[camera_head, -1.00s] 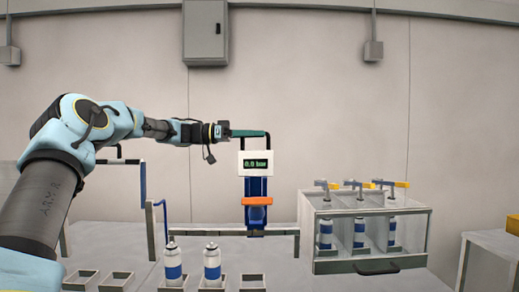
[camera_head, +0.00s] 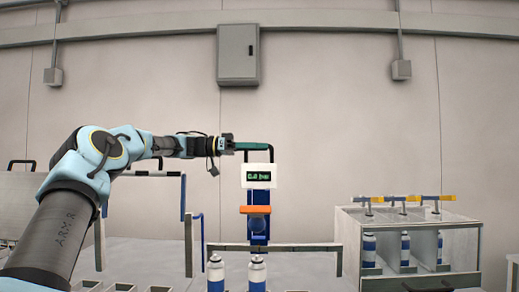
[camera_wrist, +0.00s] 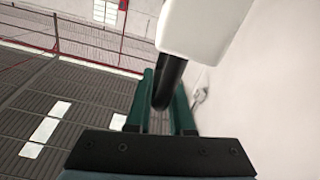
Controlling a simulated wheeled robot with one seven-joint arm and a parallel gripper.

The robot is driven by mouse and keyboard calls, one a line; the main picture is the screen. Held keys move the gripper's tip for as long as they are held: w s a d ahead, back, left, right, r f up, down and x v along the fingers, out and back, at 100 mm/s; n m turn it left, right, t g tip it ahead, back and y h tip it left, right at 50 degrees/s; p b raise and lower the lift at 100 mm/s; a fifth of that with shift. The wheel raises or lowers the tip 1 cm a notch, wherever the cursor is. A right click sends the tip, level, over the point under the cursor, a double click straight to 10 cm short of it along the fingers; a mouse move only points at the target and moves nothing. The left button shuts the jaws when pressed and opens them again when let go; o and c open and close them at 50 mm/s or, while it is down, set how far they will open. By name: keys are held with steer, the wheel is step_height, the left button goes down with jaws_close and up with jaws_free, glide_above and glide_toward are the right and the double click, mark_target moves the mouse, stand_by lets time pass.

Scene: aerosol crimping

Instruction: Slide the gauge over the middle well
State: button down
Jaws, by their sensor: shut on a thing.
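The gauge (camera_head: 258,177) is a white box with a green readout, on a blue upright with an orange band, at the long grey rail (camera_head: 297,247). My gripper (camera_head: 268,147), with green fingers, is shut on the black handle on top of the gauge. In the wrist view, the fingers (camera_wrist: 163,110) close around the black handle bar (camera_wrist: 169,82), beside the white gauge body (camera_wrist: 203,28). Two blue-and-white cans, a left one (camera_head: 215,272) and a right one (camera_head: 257,272), stand in front of the rail. The gauge is behind the right can in the picture. Any well under it is hidden.
A grey enclosure (camera_head: 350,240) at the right holds three cans in bays, with yellow-and-blue levers on top. Empty square holders (camera_head: 120,288) sit at the bottom left. Blue-and-grey posts (camera_head: 193,240) and a frame stand left of the rail.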

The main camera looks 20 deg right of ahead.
steer(key=c, duration=0.8)
jaws_free()
steer(key=shift+s, duration=0.1)
steer(key=shift+c, duration=0.2)
step_height(320, 180, up, 10)
steer(key=shift+p, duration=0.6)
steer(key=shift+a, duration=0.1)
